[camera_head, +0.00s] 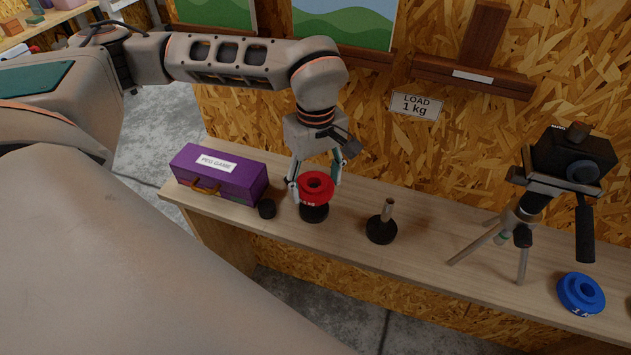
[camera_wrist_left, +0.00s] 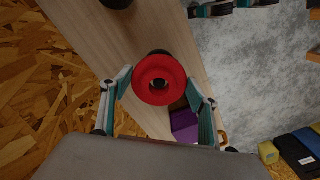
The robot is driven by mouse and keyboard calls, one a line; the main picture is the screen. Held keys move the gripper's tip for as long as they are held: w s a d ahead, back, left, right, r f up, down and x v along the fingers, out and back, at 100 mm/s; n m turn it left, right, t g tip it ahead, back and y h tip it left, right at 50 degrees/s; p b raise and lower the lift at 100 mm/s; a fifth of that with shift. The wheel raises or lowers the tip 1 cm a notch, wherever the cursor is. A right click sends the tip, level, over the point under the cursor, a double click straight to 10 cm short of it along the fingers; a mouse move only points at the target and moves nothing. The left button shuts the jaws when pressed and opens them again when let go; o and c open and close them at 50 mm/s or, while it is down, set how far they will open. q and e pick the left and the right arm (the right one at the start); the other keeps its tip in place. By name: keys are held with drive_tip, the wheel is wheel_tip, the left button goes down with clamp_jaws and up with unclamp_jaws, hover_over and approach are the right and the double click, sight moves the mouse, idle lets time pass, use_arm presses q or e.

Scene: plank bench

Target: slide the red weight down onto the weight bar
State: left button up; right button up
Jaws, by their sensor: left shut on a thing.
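The red weight (camera_head: 316,186) is a thick ring with a hole in its middle. My left gripper (camera_head: 315,178) is shut on it, one finger on each side. It also shows between the fingers in the left wrist view (camera_wrist_left: 158,92). A black round base (camera_head: 314,213) stands directly beneath the weight; whether they touch is unclear. The weight bar (camera_head: 387,212), an upright post on a black round base, stands to the right with its post bare. Teal and black parts at the top of the left wrist view look like my right gripper (camera_wrist_left: 235,8); its opening is unclear.
A purple PEG GAME box (camera_head: 221,175) and a small black cylinder (camera_head: 267,209) stand left of the weight. A tripod with a camera (camera_head: 572,160) and a blue weight (camera_head: 581,293) are to the right. The plank bench (camera_head: 425,250) is clear between weight bar and tripod.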

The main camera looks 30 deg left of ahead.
use_arm(q)
drive_tip(key=shift+r+p, duration=0.5)
drive_tip(key=shift+r, duration=0.35)
drive_tip(key=shift+r+p, duration=0.4)
drive_tip(key=shift+r, duration=1)
use_arm(e)
drive_tip(key=shift+s+d+f+h, duration=0.1)
drive_tip(key=shift+s+d+h, duration=0.15)
drive_tip(key=shift+d, duration=0.25)
drive_tip(key=shift+s+d+h, duration=0.15)
drive_tip(key=shift+s+d, duration=0.1)
drive_tip(key=shift+d, duration=0.25)
